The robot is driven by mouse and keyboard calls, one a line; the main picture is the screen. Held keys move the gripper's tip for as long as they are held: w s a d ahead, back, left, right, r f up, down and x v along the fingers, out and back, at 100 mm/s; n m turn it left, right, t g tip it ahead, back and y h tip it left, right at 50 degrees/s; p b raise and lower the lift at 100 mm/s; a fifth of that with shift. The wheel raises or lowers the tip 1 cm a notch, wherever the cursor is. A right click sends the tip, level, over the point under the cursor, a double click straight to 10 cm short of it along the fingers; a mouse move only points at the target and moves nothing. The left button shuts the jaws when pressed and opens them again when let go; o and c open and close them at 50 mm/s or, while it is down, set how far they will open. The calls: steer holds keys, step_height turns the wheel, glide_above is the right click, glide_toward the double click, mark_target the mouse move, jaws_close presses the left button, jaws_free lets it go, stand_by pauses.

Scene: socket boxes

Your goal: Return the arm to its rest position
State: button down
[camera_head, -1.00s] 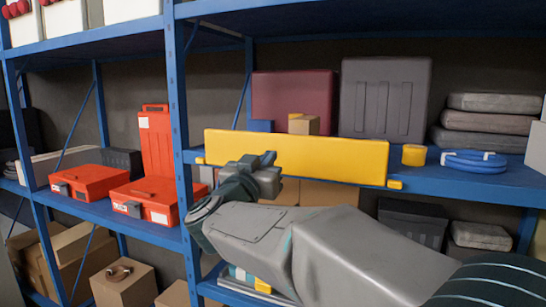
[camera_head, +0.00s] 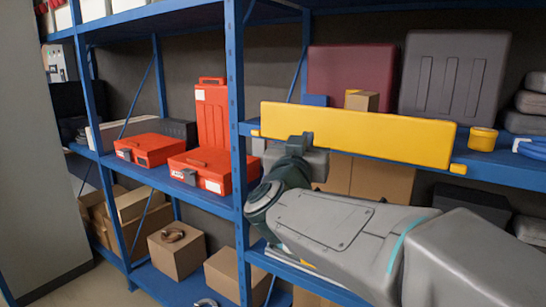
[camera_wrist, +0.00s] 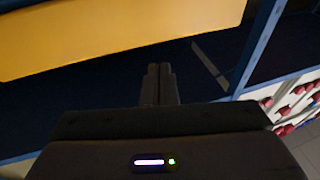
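My arm reaches in from the lower right in the head view, with my gripper (camera_head: 305,140) in front of the lower left part of a long yellow bar (camera_head: 365,134) on the shelf front. I cannot tell in the head view whether they touch. In the wrist view, the two dark fingers of my gripper (camera_wrist: 159,82) lie side by side, shut, with nothing seen between them. The yellow bar also shows in the wrist view (camera_wrist: 110,35), at the upper left and apart from the fingertips.
Blue shelving (camera_head: 236,130) stands close around my arm. Orange cases (camera_head: 205,168) sit on the left shelf, with a maroon case (camera_head: 345,72) and a grey case (camera_head: 454,75) behind the bar. Cardboard boxes (camera_head: 176,250) stand below. A grey wall (camera_head: 38,170) is at the far left.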

steer(key=s+a+f+n+g+y, duration=0.1)
steer(key=s+f+n+g+y, duration=0.3)
steer(key=f, duration=0.4)
steer(key=s+a+f+n+g+y, duration=0.1)
steer(key=s+f+n+g+y, duration=0.15)
steer(key=f+y, duration=0.5)
steer(key=s+d+f+m+g+h, duration=0.1)
steer(key=s+d+f+g+h, duration=0.1)
steer(key=s+d+f+g, duration=0.2)
steer(key=s+d+f+m+g+h, duration=0.1)
steer(key=s+f+g, duration=0.4)
steer(key=s+f, duration=0.5)
steer(key=s+d+h, duration=0.1)
steer(key=s+d, duration=0.1)
steer(key=s, duration=0.1)
steer(key=shift+s+d+f, duration=0.15)
steer(key=shift+s+d, duration=0.2)
steer(key=shift+m, duration=0.25)
